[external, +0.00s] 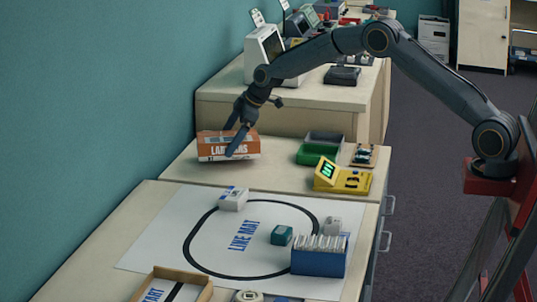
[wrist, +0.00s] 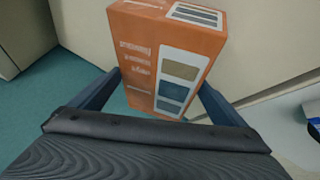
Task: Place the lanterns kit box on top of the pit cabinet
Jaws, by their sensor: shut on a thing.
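The lanterns kit box (external: 211,149) is orange with a white label band and the letters "LAN" and "S" showing beside my finger. My gripper (external: 233,146) is shut on it, and a dark finger crosses its front. In the wrist view the box (wrist: 150,45) stands between my two fingers (wrist: 160,98), its printed side with dark panels facing the camera. It is over the left part of the middle cream worktop (external: 290,178). I cannot tell whether it touches the top. No label marks the pit cabinet; several cream cabinet units stand in a row.
A higher cream cabinet (external: 300,113) with a monitor (external: 264,52) stands just behind the box. A green tray (external: 318,151) and a yellow device (external: 342,178) stand to its right. In front lies a white mat (external: 180,225) with a blue card box (external: 318,262). The teal wall is close on the left.

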